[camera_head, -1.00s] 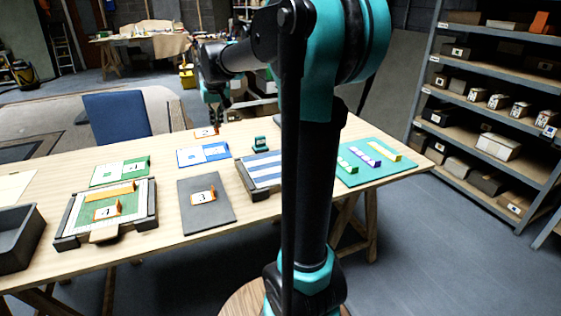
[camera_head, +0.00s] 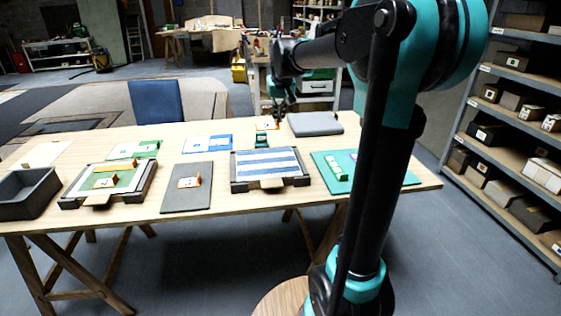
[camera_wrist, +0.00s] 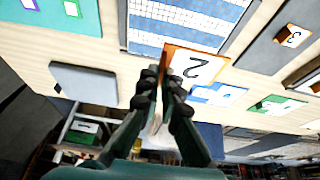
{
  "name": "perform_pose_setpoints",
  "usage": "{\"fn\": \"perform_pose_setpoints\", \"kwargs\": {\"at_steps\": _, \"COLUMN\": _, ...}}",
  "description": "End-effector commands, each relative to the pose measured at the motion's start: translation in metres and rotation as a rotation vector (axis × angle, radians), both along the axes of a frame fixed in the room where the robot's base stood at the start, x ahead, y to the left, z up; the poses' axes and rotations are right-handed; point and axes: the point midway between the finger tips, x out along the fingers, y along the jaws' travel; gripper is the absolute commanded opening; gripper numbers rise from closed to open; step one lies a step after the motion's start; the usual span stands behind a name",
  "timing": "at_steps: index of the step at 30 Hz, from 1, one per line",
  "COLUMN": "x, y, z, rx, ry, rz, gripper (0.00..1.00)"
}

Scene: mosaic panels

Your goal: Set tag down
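The tag marked 2 (camera_wrist: 195,66), a white card with an orange edge, is at my fingertips in the wrist view. It also shows small at the table's back edge in the head view (camera_head: 267,124). My gripper (camera_wrist: 161,76) appears shut on its near edge; the exact contact is partly hidden by the fingers. In the head view my gripper (camera_head: 281,108) is just above and right of the tag. A blue-and-white striped panel (camera_head: 266,163) lies in a dark frame nearer the front, and shows beyond the tag in the wrist view (camera_wrist: 185,22).
A small green block (camera_head: 262,138) stands behind the striped panel. A grey slab (camera_head: 315,123) lies at the back right. A tag (camera_head: 189,182) stands on a grey board (camera_head: 187,200). A framed panel (camera_head: 120,176), blue card (camera_head: 207,144), green mat (camera_head: 327,157) and dark bin (camera_head: 28,186) share the table.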

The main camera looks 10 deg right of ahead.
Motion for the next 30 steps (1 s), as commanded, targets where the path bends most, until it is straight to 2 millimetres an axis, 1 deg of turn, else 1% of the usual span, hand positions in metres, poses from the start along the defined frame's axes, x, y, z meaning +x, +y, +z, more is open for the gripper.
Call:
{"fn": "perform_pose_setpoints", "kwargs": {"at_steps": 1, "x": 0.000, "y": 0.000, "z": -0.013, "rx": 0.000, "ry": 0.000, "rz": 0.000, "gripper": 0.00}}
{"fn": "perform_pose_setpoints", "kwargs": {"at_steps": 9, "x": 0.000, "y": 0.000, "z": -0.079, "rx": 0.000, "ry": 0.000, "rz": 0.000, "gripper": 0.00}}
{"fn": "perform_pose_setpoints", "kwargs": {"at_steps": 12, "x": 0.001, "y": 0.000, "z": -0.102, "rx": 0.000, "ry": 0.000, "rz": 0.000, "gripper": 0.00}}
{"fn": "perform_pose_setpoints", "kwargs": {"at_steps": 15, "x": 0.000, "y": 0.000, "z": -0.120, "rx": 0.000, "ry": 0.000, "rz": 0.000, "gripper": 0.00}}
{"fn": "perform_pose_setpoints", "kwargs": {"at_steps": 18, "x": 0.000, "y": 0.000, "z": -0.132, "rx": 0.000, "ry": 0.000, "rz": 0.000, "gripper": 0.00}}
{"fn": "perform_pose_setpoints", "kwargs": {"at_steps": 23, "x": 0.000, "y": 0.000, "z": -0.143, "rx": 0.000, "ry": 0.000, "rz": 0.000, "gripper": 0.00}}
{"fn": "perform_pose_setpoints", "kwargs": {"at_steps": 27, "x": 0.001, "y": 0.000, "z": -0.162, "rx": 0.000, "ry": 0.000, "rz": 0.000, "gripper": 0.00}}
{"fn": "perform_pose_setpoints", "kwargs": {"at_steps": 30, "x": 0.000, "y": 0.000, "z": -0.172, "rx": 0.000, "ry": 0.000, "rz": 0.000, "gripper": 0.00}}
